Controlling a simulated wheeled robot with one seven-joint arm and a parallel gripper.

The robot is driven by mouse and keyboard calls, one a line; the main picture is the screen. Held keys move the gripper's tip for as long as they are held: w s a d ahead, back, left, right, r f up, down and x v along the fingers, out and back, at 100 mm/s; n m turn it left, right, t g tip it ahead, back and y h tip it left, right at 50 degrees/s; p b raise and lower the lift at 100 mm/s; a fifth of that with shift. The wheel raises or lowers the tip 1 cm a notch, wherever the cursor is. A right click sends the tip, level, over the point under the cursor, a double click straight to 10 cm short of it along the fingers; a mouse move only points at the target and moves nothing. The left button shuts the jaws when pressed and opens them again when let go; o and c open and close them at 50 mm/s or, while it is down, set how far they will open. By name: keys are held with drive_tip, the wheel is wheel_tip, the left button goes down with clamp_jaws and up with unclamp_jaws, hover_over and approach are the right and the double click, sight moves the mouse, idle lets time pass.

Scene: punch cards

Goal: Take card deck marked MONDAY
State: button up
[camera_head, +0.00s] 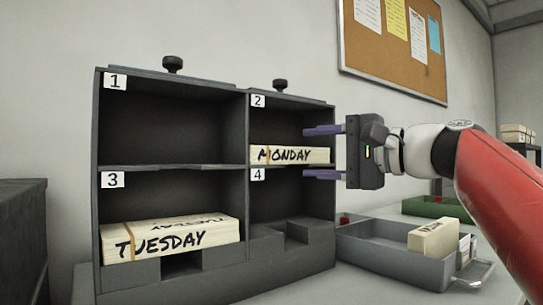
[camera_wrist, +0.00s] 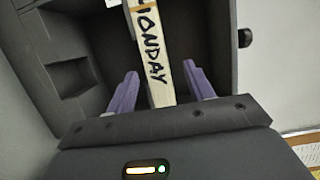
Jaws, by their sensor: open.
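The MONDAY card deck (camera_head: 290,155) is a cream block with black lettering and a band, lying in compartment 2 of the dark grey rack (camera_head: 172,167). My gripper (camera_head: 322,153) is open in front of compartment 2, with one purple finger above the deck's level and one below. In the wrist view, the MONDAY deck (camera_wrist: 155,60) runs between the two fingers of my gripper (camera_wrist: 158,92), with gaps on both sides.
The TUESDAY deck (camera_head: 172,237) lies in compartment 3. Compartments 1 and 4 look empty. A grey tray (camera_head: 390,262) with cards (camera_head: 434,238) stands right of the rack, below my arm, and a green tray (camera_head: 440,208) is behind it. A corkboard (camera_head: 395,70) hangs on the wall.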

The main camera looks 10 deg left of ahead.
sight(301, 156)
drive_tip(key=x, duration=0.6)
drive_tip(key=shift+a+f, duration=0.1)
drive_tip(key=shift+f, duration=0.1)
drive_tip(key=shift+c, duration=0.4)
clamp_jaws()
